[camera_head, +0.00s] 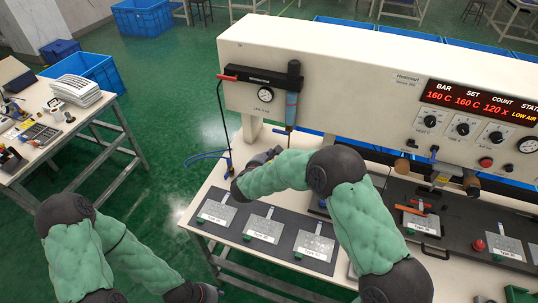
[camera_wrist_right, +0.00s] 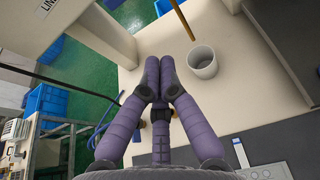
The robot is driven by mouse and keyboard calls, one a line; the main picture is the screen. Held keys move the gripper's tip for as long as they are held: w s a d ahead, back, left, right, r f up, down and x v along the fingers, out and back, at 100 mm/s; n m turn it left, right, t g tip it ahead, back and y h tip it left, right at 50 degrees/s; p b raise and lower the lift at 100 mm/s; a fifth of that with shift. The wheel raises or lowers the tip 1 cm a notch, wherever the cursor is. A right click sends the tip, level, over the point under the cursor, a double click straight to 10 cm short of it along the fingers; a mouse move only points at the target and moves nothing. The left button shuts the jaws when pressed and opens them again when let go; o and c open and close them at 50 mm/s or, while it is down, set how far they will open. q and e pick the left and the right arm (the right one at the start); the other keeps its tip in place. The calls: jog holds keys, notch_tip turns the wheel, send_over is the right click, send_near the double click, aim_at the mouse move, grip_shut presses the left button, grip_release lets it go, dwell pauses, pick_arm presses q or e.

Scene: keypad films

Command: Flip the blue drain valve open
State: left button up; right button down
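A filter unit with a blue bowl (camera_head: 292,105) hangs at the left end of the machine's front, beside a round gauge. A thin amber tube runs down from it and also shows in the right wrist view (camera_wrist_right: 183,22).
A white cup (camera_wrist_right: 202,63) stands on the bench under the amber tube. A blue hose (camera_head: 207,155) lies at the bench's left edge. Dark mats with several metal plates (camera_head: 264,226) lie in front. A side table (camera_head: 45,125) stands at left, with green floor between.

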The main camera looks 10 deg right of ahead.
jog(key=w+d+r, duration=0.1)
jog(key=w+d, duration=0.2)
jog(key=w, duration=0.2)
jog(key=shift+d+r+p, duration=0.2)
jog(key=shift+r+p, duration=0.2)
